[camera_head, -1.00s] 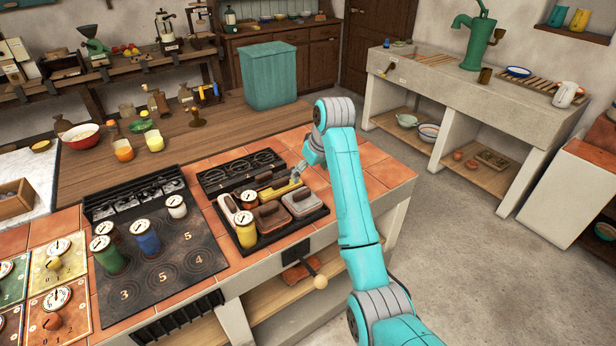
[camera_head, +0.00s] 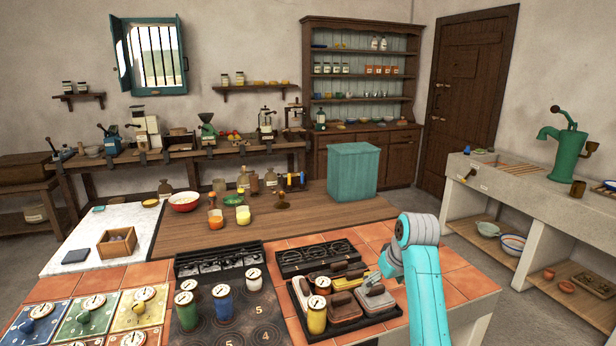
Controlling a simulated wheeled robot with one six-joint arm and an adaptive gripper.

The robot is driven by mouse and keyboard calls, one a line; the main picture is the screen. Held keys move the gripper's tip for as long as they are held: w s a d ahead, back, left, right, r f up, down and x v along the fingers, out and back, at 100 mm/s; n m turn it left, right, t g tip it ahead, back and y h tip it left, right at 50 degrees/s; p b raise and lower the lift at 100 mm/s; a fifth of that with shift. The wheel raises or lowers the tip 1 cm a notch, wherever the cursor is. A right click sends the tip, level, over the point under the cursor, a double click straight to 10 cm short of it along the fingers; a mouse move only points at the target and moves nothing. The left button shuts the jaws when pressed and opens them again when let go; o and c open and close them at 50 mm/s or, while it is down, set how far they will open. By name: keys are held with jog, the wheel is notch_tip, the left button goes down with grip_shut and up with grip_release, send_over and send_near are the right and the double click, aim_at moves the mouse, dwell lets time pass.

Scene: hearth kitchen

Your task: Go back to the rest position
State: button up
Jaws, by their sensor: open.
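My turquoise arm reaches up at the lower right, over the right end of the tiled counter (camera_head: 455,262). My gripper (camera_head: 383,270) is small and partly hidden by the arm; it is open, close above the dark tray (camera_head: 297,296) with lidded blocks. A yellow canister (camera_head: 316,314) stands at the tray's left side.
Several canisters stand on the black numbered hob (camera_head: 238,331). Behind are a red bowl (camera_head: 184,202), two small glasses, bottles and a turquoise bin (camera_head: 353,172) on the wooden top. A stone sink bench (camera_head: 520,200) with a green pump stands at right. Floor between is free.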

jog(key=s+f+m+t, duration=0.1)
jog(key=s+f, duration=0.3)
jog(key=f, duration=0.6)
jog(key=s+f+t, duration=0.1)
jog(key=s+f, duration=0.4)
jog(key=f, duration=0.5)
jog(key=s+a+f+m+t+h, duration=0.1)
jog(key=s+f, duration=0.4)
jog(key=s, duration=0.3)
jog(key=s+f+t, duration=0.2)
jog(key=s+f, duration=0.3)
jog(key=s, duration=0.4)
jog(key=s+r+m+t, duration=0.1)
jog(key=s+r+t, duration=0.25)
jog(key=s, duration=1.75)
jog(key=s+r+t, duration=0.2)
jog(key=s+r, duration=1.3)
jog(key=shift+r+m, duration=0.3)
jog(key=shift+r, duration=0.1)
